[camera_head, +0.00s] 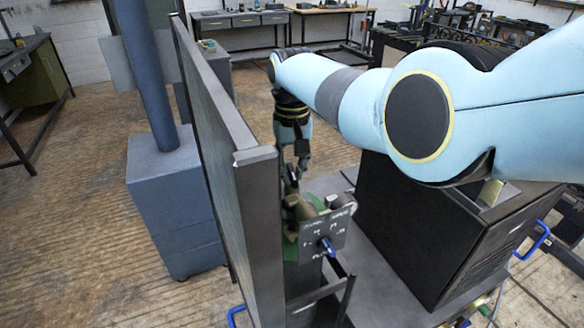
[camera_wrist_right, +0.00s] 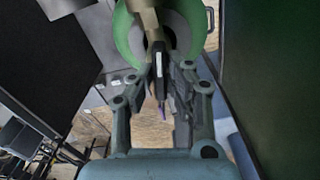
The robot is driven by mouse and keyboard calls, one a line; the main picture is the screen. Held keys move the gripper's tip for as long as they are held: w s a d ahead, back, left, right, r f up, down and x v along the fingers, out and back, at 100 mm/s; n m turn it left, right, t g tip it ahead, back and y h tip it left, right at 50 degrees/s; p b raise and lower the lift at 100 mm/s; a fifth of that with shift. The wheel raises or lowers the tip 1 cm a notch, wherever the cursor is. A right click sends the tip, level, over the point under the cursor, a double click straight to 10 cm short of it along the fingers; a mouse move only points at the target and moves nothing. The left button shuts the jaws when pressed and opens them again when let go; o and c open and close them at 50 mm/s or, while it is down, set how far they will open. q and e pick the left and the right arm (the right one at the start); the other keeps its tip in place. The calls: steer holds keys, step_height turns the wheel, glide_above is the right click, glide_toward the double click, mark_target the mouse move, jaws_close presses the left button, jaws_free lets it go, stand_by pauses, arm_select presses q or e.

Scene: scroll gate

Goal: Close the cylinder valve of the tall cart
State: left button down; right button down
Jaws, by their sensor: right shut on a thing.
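A cylinder with a green shoulder (camera_head: 324,187) stands between a tall dark panel and a black cabinet. Its brownish valve (camera_head: 299,207) sits on top, partly hidden by my gripper. My right gripper (camera_head: 292,184) reaches down from above and is shut at the valve. In the right wrist view, the green cylinder top (camera_wrist_right: 128,38) and brass-coloured valve (camera_wrist_right: 150,22) lie ahead of my gripper (camera_wrist_right: 164,82). Its fingers are close together on the valve's near part; the exact part held is hard to see. My left gripper is not in view.
The tall dark panel (camera_head: 225,135) stands close left of my right gripper. The black cabinet (camera_head: 415,225) is close on the right, on a base with blue handles. A dark plate with a blue knob (camera_head: 326,244) is in front of the valve.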

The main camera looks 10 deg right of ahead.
steer(key=m, duration=0.4)
steer(key=shift+m, duration=0.3)
steer(key=m, duration=0.3)
steer(key=shift+m, duration=0.3)
steer(key=m, duration=0.3)
steer(key=shift+m, duration=2.1)
steer(key=c, duration=1.3)
jaws_free()
steer(key=shift+c, duration=0.2)
